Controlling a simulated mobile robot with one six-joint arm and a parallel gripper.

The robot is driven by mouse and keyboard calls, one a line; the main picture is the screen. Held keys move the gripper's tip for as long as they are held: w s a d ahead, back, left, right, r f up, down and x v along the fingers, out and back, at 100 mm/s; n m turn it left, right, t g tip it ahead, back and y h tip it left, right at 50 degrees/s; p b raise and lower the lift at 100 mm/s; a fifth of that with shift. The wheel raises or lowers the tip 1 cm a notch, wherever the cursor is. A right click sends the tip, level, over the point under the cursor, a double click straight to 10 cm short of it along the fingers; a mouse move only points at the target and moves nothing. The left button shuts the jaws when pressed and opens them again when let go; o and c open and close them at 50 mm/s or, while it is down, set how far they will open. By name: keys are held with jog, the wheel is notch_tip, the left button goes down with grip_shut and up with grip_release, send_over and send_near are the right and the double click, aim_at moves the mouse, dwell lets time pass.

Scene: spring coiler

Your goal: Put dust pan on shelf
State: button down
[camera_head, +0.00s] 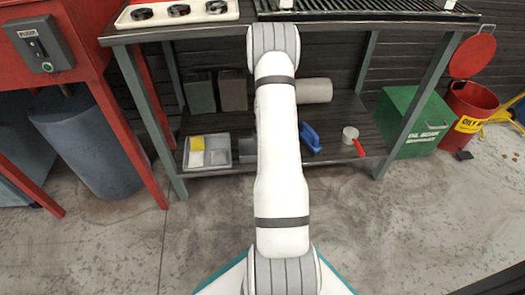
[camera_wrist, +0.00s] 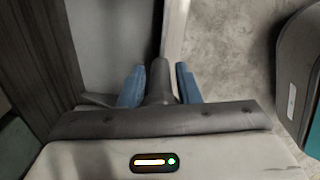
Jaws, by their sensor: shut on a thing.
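In the wrist view my gripper (camera_wrist: 159,84) has its two blue fingers on either side of a dark grey handle (camera_wrist: 160,72), which I take to be the dust pan's handle. The jaws are shut on it. The pan's full shape cannot be made out. The low dark shelf (camera_head: 345,108) lies under the workbench, behind my arm.
A green box (camera_head: 412,122) stands right. Bench legs (camera_head: 150,120) flank the shelf. Floor in front is clear.

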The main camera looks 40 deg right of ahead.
jog(key=c, duration=1.1)
grip_release()
jog(key=shift+o, duration=0.2)
jog(key=shift+r, duration=0.1)
